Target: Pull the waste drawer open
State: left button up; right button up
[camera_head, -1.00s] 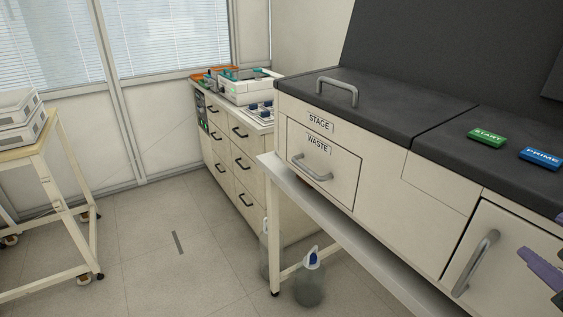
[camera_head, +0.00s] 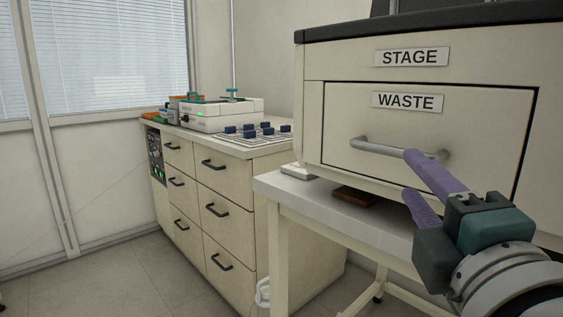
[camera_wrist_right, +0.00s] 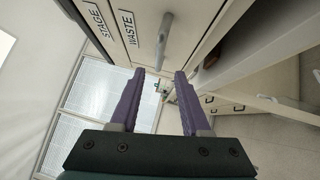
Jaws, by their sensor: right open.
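The waste drawer (camera_head: 345,115) is a cream front labelled WASTE, below the STAGE label, and it looks closed. Its grey bar handle (camera_head: 380,148) runs across the front; it also shows in the right wrist view (camera_wrist_right: 163,42). My right gripper (camera_head: 418,178), with purple fingers, is open at the handle's right part. In the head view the upper finger overlaps the handle's right end and the other is lower. In the right wrist view the handle lies ahead of and between the fingertips (camera_wrist_right: 160,75); contact cannot be told. My left gripper is not in view.
The cabinet stands on a white table (camera_head: 320,200) with a brown block (camera_head: 355,196) under the drawer. A cream drawer unit (camera_head: 215,200) with black handles and a white device (camera_head: 222,115) on top stands to the left. Open floor lies at lower left.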

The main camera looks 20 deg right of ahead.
aim_at(396, 155)
jog(key=p+x, duration=0.1)
jog(key=x, duration=0.8)
jog(key=shift+s+d+p, duration=0.1)
jog(key=shift+p, duration=0.2)
jog(key=shift+c, duration=0.4)
grip_shut()
dwell(0.5)
